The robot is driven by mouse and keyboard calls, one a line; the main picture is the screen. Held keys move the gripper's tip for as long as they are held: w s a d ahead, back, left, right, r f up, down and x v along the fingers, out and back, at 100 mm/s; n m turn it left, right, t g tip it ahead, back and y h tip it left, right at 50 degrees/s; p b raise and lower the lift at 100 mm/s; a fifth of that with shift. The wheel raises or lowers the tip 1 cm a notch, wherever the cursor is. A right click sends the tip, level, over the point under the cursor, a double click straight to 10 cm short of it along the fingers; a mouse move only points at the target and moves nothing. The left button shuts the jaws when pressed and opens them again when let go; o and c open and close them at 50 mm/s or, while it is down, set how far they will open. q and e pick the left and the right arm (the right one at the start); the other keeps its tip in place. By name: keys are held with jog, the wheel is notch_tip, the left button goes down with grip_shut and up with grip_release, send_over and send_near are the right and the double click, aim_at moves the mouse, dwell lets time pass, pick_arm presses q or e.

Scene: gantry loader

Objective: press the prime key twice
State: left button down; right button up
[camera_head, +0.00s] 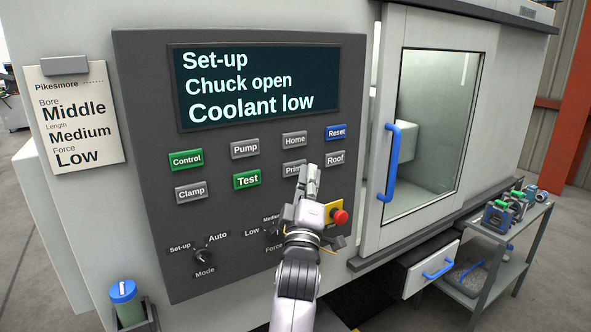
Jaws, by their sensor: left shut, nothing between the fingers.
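The grey prime key (291,170) is on the machine's dark control panel (152,120), below the Home key (294,139) and left of the Roof key (336,159). Its label reads "Prim", with the right end hidden by my left gripper (312,172). That gripper is shut and empty, its fingertips over the right part of the key. I cannot tell whether they touch it. The display (258,85) reads "Set-up", "Chuck open", "Coolant low". My right gripper is not in view.
A red stop button (340,217) on yellow is close right of my gripper. The Test key (247,179) is left of prime; knobs are below. A blue door handle (391,162) sticks out to the right. An open drawer (432,268) and a cart (515,262) stand lower right.

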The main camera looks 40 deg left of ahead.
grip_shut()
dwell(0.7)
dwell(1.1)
